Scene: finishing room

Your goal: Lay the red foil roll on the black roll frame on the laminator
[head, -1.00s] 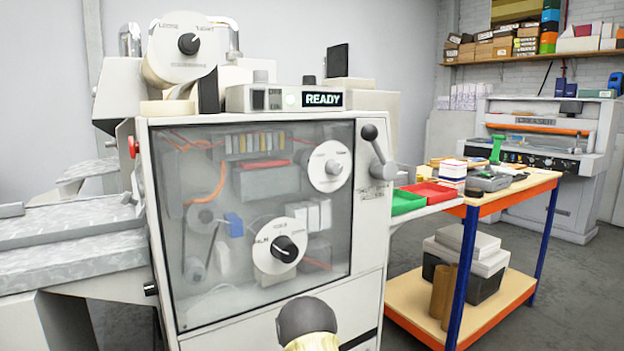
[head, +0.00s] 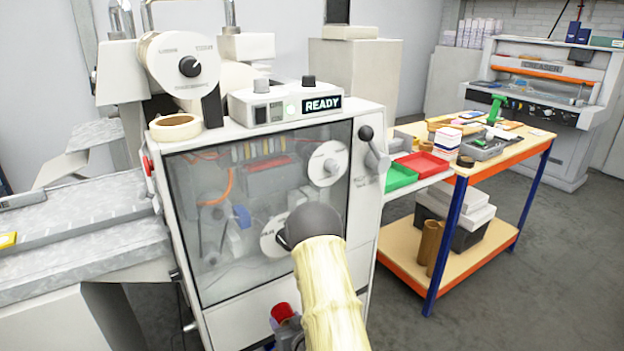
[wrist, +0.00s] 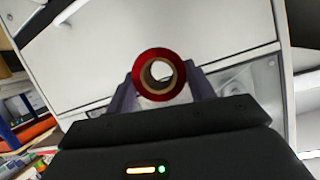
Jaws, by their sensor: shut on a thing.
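The red foil roll (wrist: 138,79), a short red ring around a brown core, is held between the two dark fingers of my gripper (wrist: 160,88), end toward the wrist camera. In the head view the roll (head: 283,312) shows low in front of the white machine (head: 238,324), beside my sleeved arm. My gripper (head: 288,332) is partly hidden there by the arm and picture edge. The machine, seemingly the laminator, has a clear front window and a READY display. A black upright piece (head: 212,108) stands on its top; I cannot tell whether this is the roll frame.
A tape roll (head: 176,127) and a large white dial roll (head: 160,60) are on the machine's top. A lever (head: 374,155) juts from its right side. Green (head: 398,177) and red (head: 422,164) trays and a cluttered workbench (head: 462,172) stand to the right. Floor is clear at front right.

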